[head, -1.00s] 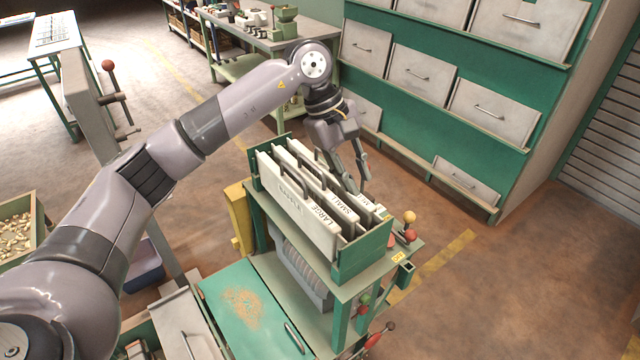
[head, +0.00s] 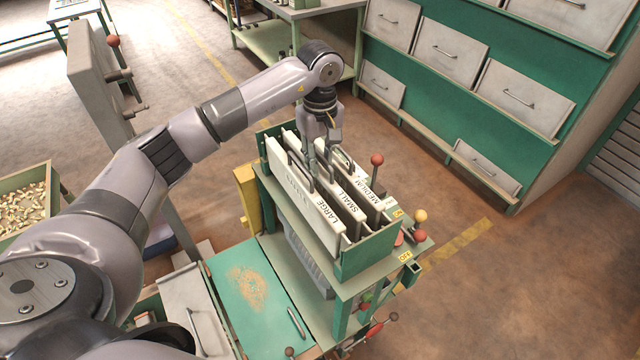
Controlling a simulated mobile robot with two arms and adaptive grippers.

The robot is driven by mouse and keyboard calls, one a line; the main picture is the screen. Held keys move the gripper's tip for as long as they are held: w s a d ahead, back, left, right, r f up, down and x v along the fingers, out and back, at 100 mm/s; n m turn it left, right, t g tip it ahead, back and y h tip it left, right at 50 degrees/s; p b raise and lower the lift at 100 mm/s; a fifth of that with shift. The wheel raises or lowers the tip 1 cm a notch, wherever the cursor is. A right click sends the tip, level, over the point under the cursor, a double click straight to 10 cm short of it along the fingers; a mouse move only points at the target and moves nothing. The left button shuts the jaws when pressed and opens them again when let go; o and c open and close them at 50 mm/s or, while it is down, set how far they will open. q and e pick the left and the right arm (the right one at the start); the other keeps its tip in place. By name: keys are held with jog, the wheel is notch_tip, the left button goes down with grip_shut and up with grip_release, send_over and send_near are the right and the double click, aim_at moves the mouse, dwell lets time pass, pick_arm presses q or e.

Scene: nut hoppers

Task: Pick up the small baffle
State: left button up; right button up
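The small baffle (head: 352,201) is a pale upright panel marked SMALL. It stands in the middle of a green rack (head: 369,251), between the large baffle (head: 318,213) and the medium baffle (head: 368,191). My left gripper (head: 323,165) points down over the far part of the rack, close to the small baffle's top edge. Its two fingers look apart, one on each side of that edge. The small baffle's handle is mostly hidden by the fingers, and I cannot tell whether they touch it. My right gripper is not in view.
Levers with red and yellow knobs (head: 420,215) stand by the rack's right end. A green lid (head: 252,291) lies in front. A wooden bin of nuts (head: 25,208) is at left. Grey-drawer cabinets (head: 451,50) stand behind. The floor at right is clear.

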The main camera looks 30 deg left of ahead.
aim_at(321, 170)
pick_arm(q)
jog(key=shift+s+f, duration=0.1)
jog(key=shift+f, duration=0.1)
jog(key=shift+f+p, duration=0.25)
jog(key=shift+p, duration=0.05)
notch_tip(321, 170, down, 4)
jog(key=shift+d+r+p, duration=0.1)
jog(key=shift+p, duration=0.85)
jog(key=shift+f, duration=0.5)
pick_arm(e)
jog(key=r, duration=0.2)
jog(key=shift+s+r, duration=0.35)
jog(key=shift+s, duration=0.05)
pick_arm(q)
jog(key=shift+c, duration=0.6)
jog(key=c, duration=0.4)
grip_shut()
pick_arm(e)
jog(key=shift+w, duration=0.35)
pick_arm(q)
jog(key=shift+r, duration=0.1)
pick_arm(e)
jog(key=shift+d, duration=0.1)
